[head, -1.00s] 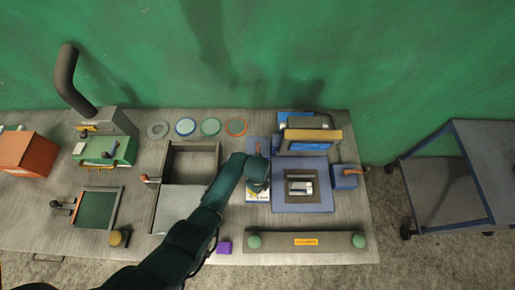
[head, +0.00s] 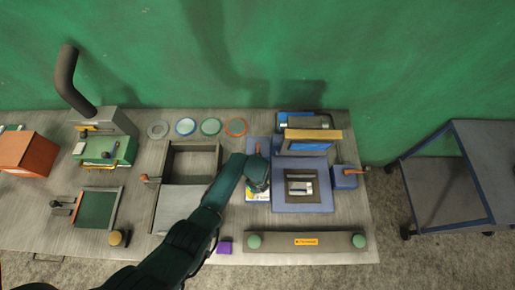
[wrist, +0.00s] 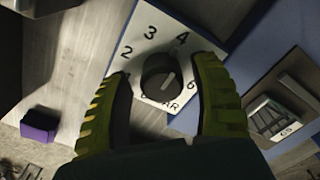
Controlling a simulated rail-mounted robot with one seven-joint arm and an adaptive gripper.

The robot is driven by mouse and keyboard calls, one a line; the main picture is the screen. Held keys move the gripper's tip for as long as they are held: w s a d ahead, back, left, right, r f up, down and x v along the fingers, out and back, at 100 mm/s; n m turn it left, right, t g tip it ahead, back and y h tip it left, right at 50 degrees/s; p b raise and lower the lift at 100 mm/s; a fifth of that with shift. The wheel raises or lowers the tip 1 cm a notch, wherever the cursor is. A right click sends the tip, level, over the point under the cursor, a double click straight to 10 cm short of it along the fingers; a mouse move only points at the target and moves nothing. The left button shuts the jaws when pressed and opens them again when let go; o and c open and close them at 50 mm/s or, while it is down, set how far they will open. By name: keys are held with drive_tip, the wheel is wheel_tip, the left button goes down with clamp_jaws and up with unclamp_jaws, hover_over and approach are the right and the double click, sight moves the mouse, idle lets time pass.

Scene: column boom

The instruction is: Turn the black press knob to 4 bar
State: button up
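The black press knob (wrist: 160,78) sits on a white dial plate (wrist: 150,48) marked 2, 3, 4, 6 and BAR in the wrist view. Its pale pointer line slants up and right; the exact reading is unclear, and the place between 4 and 6 is partly hidden by the right finger. My gripper (wrist: 165,85) is open, with one yellow-green finger on each side of the knob and visible gaps. In the head view my gripper (head: 257,186) is over the dial plate (head: 262,196) and hides the knob.
The blue press (head: 303,206) stands right of the dial, with a blue box with an orange lever (head: 345,180) beyond it. A purple block (head: 225,247) lies near the front edge. A bar with two green buttons (head: 305,241) runs along the front. An open box (head: 193,163) is to the left.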

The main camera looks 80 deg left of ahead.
wheel_tip(320, 180, up, 12)
idle(0.6)
drive_tip(key=shift+w, duration=0.1)
idle(0.4)
